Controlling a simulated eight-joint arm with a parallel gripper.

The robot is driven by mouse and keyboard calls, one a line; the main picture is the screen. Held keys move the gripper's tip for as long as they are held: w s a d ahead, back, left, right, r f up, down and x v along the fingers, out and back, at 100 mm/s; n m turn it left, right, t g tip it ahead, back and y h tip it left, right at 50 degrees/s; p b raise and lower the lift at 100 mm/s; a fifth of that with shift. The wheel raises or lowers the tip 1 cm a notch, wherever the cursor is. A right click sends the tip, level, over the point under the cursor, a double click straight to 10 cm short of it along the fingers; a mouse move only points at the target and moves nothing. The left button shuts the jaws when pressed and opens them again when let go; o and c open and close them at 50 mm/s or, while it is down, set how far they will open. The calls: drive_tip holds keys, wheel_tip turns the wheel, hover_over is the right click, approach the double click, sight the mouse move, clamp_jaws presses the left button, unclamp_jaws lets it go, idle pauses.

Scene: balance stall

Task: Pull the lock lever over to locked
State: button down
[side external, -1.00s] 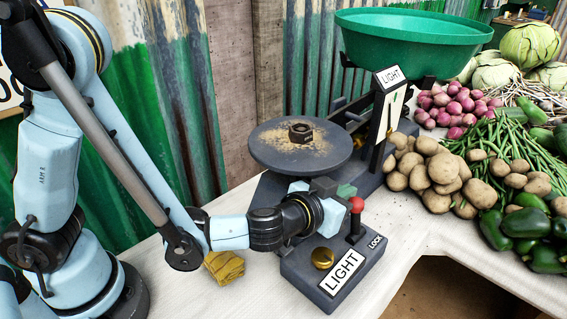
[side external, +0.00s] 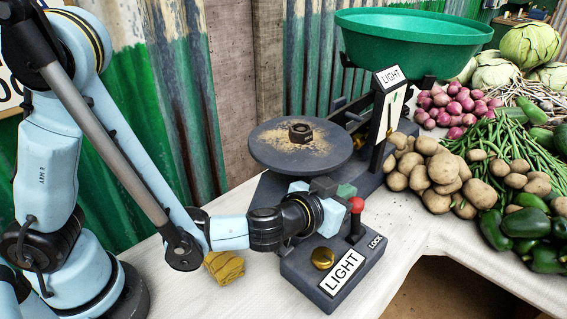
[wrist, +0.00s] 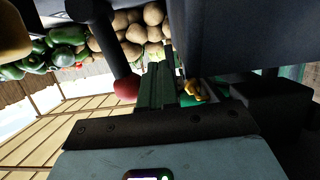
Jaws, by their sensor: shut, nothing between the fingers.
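The lock lever is a black stem with a red ball knob (side external: 356,204), standing about upright on the dark control box (side external: 300,270). A LOCK label (side external: 375,242) is on the box to the right of its foot. My gripper (side external: 346,191) is just behind and left of the red knob, its greenish fingertips close to it. In the wrist view the shut fingers (wrist: 157,88) lie right beside the red knob (wrist: 126,88), with the dark stem (wrist: 110,40) running up from it. I cannot tell whether they touch.
A brass knob (side external: 322,258) and a LIGHT plate (side external: 342,273) are on the same box. The round weight plate (side external: 300,146) stands behind my wrist. A green pan (side external: 412,42) is farther back. Potatoes (side external: 435,172) lie to the right. A yellow block (side external: 225,267) sits under my forearm.

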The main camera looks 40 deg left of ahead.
drive_tip(key=shift+d, duration=1.5)
drive_tip(key=shift+s+a+r, duration=0.15)
drive_tip(key=shift+s+r, duration=0.35)
drive_tip(key=shift+s, duration=0.35)
drive_tip(key=shift+s+a+r, duration=0.2)
drive_tip(key=shift+s+r, duration=0.3)
drive_tip(key=shift+s, duration=0.3)
drive_tip(key=shift+s+a+r, duration=0.15)
drive_tip(key=shift+s+r, duration=0.35)
drive_tip(key=shift+s, duration=0.35)
